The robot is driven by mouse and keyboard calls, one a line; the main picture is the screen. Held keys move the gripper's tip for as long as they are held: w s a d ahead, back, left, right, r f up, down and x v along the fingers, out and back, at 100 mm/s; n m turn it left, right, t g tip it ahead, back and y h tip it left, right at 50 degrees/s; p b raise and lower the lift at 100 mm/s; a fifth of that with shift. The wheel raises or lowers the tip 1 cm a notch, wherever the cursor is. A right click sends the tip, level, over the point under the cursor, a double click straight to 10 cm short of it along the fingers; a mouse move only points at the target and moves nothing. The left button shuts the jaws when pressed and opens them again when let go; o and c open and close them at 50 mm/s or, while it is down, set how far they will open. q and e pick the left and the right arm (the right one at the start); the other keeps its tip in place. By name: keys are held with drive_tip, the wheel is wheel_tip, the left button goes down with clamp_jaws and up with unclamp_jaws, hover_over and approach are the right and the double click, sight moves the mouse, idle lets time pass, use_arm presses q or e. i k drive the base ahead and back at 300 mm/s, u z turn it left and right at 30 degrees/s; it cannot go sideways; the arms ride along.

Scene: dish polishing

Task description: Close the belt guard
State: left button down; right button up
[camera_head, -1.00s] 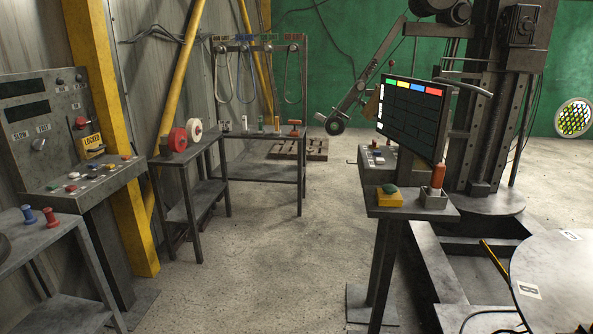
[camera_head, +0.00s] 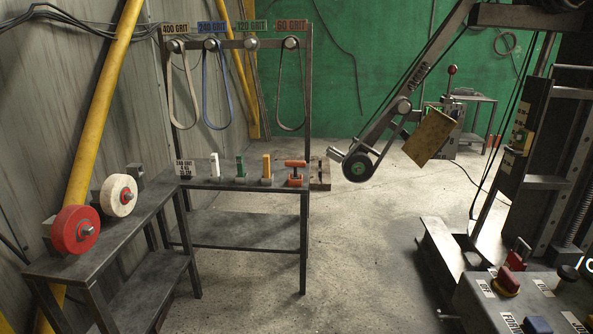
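The belt grinder arm (camera_head: 428,65) slants down from the upper right of the head view to a dark contact wheel (camera_head: 357,168) with a green hub. A flat tan-yellow plate (camera_head: 431,137), which looks like the belt guard, sits tilted on the lower right side of the arm, sticking out from it. It appears swung away from the arm; its hinge is too small to make out. Neither of my grippers is in view.
A rack (camera_head: 240,185) holds hanging belts under grit labels; the 120 grit hook looks empty. A bench (camera_head: 120,235) at left carries a red wheel (camera_head: 75,230) and a white wheel (camera_head: 119,195). A control box (camera_head: 525,300) stands front right. Open floor (camera_head: 365,260) lies between.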

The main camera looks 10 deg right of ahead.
sight(432, 135)
drive_tip(key=i, duration=1.6)
drive_tip(key=z, duration=0.85)
drive_tip(key=i, duration=1.45)
drive_tip(key=z, duration=1.95)
